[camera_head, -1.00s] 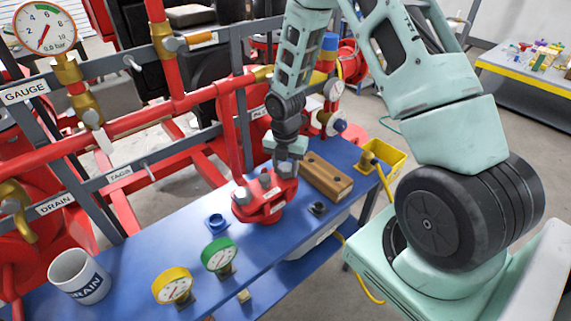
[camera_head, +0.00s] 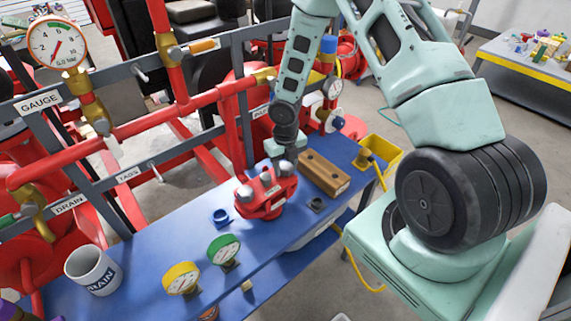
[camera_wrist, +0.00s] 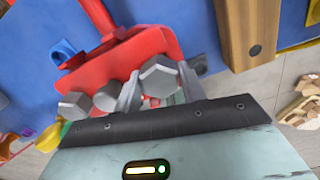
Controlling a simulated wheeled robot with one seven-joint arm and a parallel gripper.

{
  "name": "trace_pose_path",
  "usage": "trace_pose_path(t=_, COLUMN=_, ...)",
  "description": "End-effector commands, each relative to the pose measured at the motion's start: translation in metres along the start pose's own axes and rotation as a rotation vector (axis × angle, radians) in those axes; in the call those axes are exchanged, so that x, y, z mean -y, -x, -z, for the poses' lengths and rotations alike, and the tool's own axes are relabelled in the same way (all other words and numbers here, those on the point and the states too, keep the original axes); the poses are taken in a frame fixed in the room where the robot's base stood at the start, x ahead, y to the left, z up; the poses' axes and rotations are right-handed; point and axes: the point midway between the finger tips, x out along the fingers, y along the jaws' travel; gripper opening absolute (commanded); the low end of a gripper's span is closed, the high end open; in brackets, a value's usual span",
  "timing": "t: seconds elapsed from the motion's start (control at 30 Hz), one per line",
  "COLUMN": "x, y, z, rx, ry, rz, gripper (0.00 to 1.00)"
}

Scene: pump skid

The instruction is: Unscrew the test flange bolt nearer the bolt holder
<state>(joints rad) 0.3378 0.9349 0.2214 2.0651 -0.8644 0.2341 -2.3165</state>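The red test flange (camera_head: 262,205) stands on the blue bench, with grey hex bolts on top. It also shows in the wrist view (camera_wrist: 150,50). The wooden bolt holder (camera_head: 325,173) lies just right of it and fills the upper right of the wrist view (camera_wrist: 248,30). My gripper (camera_head: 283,160) is at the flange's far right side, fingers down. In the wrist view its two fingers (camera_wrist: 160,88) flank the bolt nearest the holder (camera_wrist: 160,76), with no clear gap. The fingers look shut on its head. Two other bolt heads, one (camera_wrist: 107,97) and another (camera_wrist: 75,105), sit to the left.
A blue fitting (camera_head: 221,217), green gauge (camera_head: 224,249), yellow gauge (camera_head: 182,279) and mug (camera_head: 94,270) stand on the bench (camera_head: 150,250). Red pipework and a grey frame run behind. A yellow bin (camera_head: 381,153) is at the right end.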

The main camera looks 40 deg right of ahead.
Motion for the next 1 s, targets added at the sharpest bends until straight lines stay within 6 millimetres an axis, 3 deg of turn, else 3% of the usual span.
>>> trace_pose_path(t=0.03, x=0.0, y=0.0, z=0.0, rx=0.0, ry=-0.001, rz=0.0, gripper=0.53)
trace_pose_path(t=0.1, x=0.0, y=0.0, z=0.0, rx=0.001, ry=-0.001, rz=0.0, gripper=0.65)
trace_pose_path(t=0.47, x=0.001, y=0.006, z=-0.001, rx=0.003, ry=-0.005, rz=-0.001, gripper=0.65)
trace_pose_path(t=0.67, x=0.001, y=0.039, z=-0.002, rx=0.006, ry=-0.006, rz=-0.001, gripper=0.65)
trace_pose_path(t=1.0, x=0.002, y=0.12, z=-0.001, rx=0.005, ry=-0.004, rz=0.001, gripper=0.65)
